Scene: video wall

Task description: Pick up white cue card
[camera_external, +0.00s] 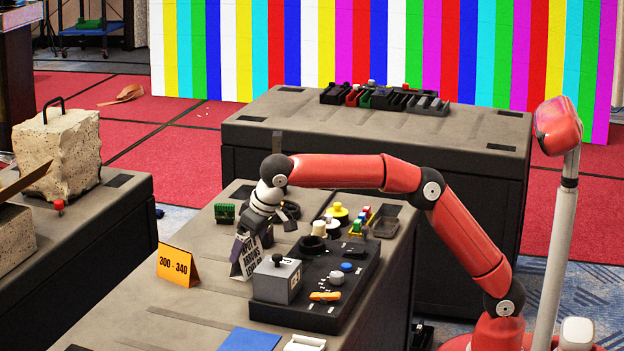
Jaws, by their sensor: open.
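The white cue card (249,257) is a tented card with dark printed lines of text. It stands on the grey table (165,312), just left of the black control panel. My gripper (245,241) points down from the end of my red arm, right at the card's top. It covers part of the card's upper left. The jaws are open, and whether a finger touches the card cannot be told at this size.
An orange card marked 300 - 340 (178,267) stands left of the white one. A black panel (315,308) with a grey box and knobs lies close on the right. A green block (225,213) and a blue sheet (250,340) are nearby.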

